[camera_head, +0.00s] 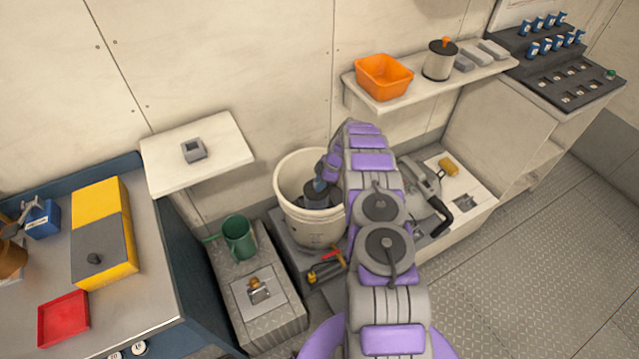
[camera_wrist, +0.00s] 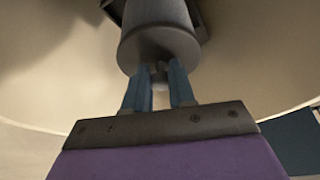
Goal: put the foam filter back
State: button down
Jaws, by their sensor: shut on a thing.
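My gripper (camera_head: 321,184) reaches down into a white bucket (camera_head: 292,172) at the middle of the head view. In the wrist view its blue fingers (camera_wrist: 159,75) are shut on a small knob at the end of a dark grey cylinder (camera_wrist: 158,38). This cylinder (camera_head: 314,197) looks like the foam filter and shows only in part inside the bucket. The pale bucket wall (camera_wrist: 55,80) curves around it. I cannot tell whether the cylinder touches the bucket's bottom.
A shelf holds an orange bin (camera_head: 384,77) and a canister with a dark lid (camera_head: 440,60). A green jug (camera_head: 239,238) stands left of the bucket. A red-handled valve (camera_head: 328,266) sits below it. A small shelf (camera_head: 160,165) is at left. Open floor lies right.

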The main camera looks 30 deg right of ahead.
dwell(0.4)
jog(key=c, duration=0.9)
grip_release()
jog(key=shift+o, duration=0.2)
jog(key=p+v, duration=0.4)
jog(key=v, duration=1.3)
jog(key=s+a+r+m+g, duration=0.1)
jog(key=s+a+r+m, duration=0.3)
jog(key=a+r, duration=0.9)
jog(key=s+a+r+m+g+h, duration=0.1)
jog(key=s+a+r, duration=0.2)
jog(key=s+r, duration=0.3)
jog(key=s+a+r+m, duration=0.2)
jog(key=s+a+r, duration=0.2)
jog(key=s+r, duration=0.2)
jog(key=s+a+r+m+h, duration=0.1)
jog(key=s+a+r+m, duration=0.1)
jog(key=s, duration=1.3)
jog(key=s+a+r+m+g+h, duration=0.1)
jog(key=s+a+m, duration=0.3)
jog(key=s, duration=1.2)
jog(key=shift+a+r+m+h, duration=0.2)
jog(key=shift+r+m+h, duration=0.35)
jog(key=shift+r, duration=0.35)
